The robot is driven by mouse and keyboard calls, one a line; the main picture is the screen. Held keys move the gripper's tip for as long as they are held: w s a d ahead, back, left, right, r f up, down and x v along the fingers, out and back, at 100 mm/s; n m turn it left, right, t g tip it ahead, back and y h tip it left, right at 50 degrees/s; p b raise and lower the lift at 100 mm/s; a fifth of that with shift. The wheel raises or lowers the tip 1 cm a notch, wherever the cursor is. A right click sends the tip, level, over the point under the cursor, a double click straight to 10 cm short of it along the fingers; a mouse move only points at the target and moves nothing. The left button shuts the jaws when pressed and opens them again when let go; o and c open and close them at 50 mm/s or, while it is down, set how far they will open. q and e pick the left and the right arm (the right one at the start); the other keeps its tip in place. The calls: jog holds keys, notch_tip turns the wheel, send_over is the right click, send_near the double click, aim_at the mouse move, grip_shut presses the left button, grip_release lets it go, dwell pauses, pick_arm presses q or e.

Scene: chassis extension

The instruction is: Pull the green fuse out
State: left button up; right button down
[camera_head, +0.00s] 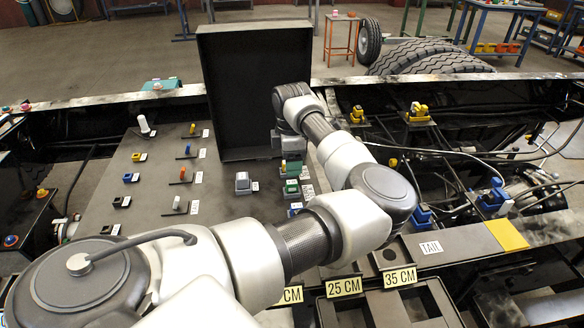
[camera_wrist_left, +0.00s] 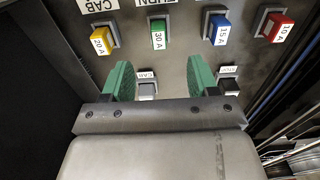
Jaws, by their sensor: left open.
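The green fuse (camera_wrist_left: 158,38), labelled 30 A, sits upright in its holder on the grey panel in the left wrist view. My left gripper (camera_wrist_left: 161,78) is open, with its two green finger pads apart and nothing held between them. The fuse shows beyond the fingertips, roughly midway between them, and appears apart from both. In the head view my left gripper (camera_head: 291,178) is low over the panel beside the raised black cover, and my arm partly hides that area. I cannot make out the green fuse there. My right gripper is not in view.
A yellow fuse (camera_wrist_left: 102,40) stands left of the green one; a blue fuse (camera_wrist_left: 218,29) and a red fuse (camera_wrist_left: 277,26) stand to its right. A grey block (camera_wrist_left: 147,91) sits below, between the pads. The raised black cover (camera_head: 240,90) stands behind the panel (camera_head: 140,215).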

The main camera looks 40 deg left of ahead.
aim_at(291, 182)
pick_arm(q)
jog(key=shift+f, duration=0.55)
notch_tip(291, 182, down, 8)
jog(key=b, duration=0.5)
jog(key=shift+a+r, duration=0.1)
jog(key=shift+r, duration=0.15)
jog(key=shift+f+b, duration=0.3)
jog(key=shift+b, duration=0.15)
